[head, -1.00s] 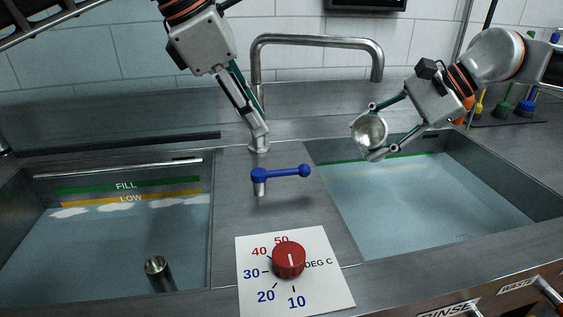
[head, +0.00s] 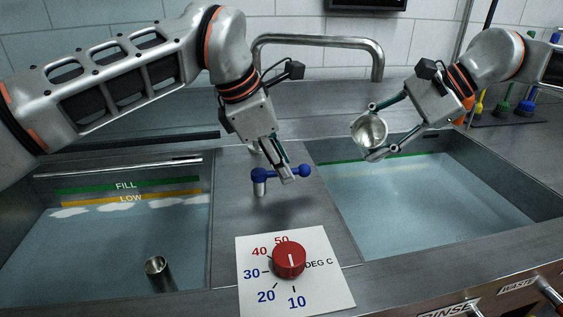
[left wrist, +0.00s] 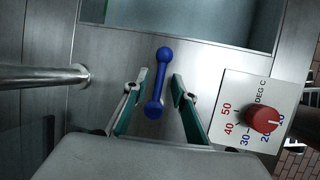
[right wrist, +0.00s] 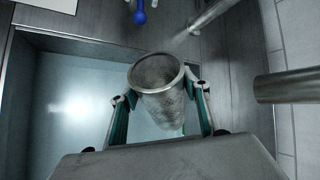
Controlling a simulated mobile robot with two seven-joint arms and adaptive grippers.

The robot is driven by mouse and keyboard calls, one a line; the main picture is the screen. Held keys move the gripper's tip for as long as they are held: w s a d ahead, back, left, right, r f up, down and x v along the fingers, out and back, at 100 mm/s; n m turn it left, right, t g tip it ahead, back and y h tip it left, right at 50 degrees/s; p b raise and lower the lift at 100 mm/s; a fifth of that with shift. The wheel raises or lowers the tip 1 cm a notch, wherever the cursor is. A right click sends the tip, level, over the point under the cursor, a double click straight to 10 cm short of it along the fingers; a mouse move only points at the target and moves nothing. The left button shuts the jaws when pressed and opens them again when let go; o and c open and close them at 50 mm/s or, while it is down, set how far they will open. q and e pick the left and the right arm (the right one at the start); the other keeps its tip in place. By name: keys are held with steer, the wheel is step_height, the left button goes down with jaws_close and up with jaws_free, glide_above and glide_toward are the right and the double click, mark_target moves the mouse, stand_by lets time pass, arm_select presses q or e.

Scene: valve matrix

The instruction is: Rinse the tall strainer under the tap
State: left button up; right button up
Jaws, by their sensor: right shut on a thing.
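The tall strainer (right wrist: 160,92) is a grey metal mesh cup with a round rim. My right gripper (head: 372,132) is shut on it and holds it over the right basin; its open mouth shows in the head view (head: 369,131). The tap (head: 318,40) is a steel pipe behind the basins, its spout end just above and behind the strainer. No water is visibly running from it. The tap's blue lever (head: 263,174) points right. My left gripper (head: 288,178) is open at the lever, with its fingers apart on either side of the lever (left wrist: 161,80) in the left wrist view.
A red temperature knob (head: 289,259) on a white dial plate stands in front of the lever. The left basin (head: 100,250) holds water and a metal cylinder (head: 157,272). The right basin (head: 430,200) also holds water.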

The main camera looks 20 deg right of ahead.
arm_select(q)
jaws_close()
steer(key=shift+s+a+m+g, duration=0.15)
steer(key=shift+s+m+g, duration=0.2)
steer(key=shift+m, duration=0.5)
steer(key=shift+s+a+m+g, duration=0.1)
steer(key=shift+s+m+g, duration=0.2)
steer(key=shift+m, duration=0.55)
jaws_free()
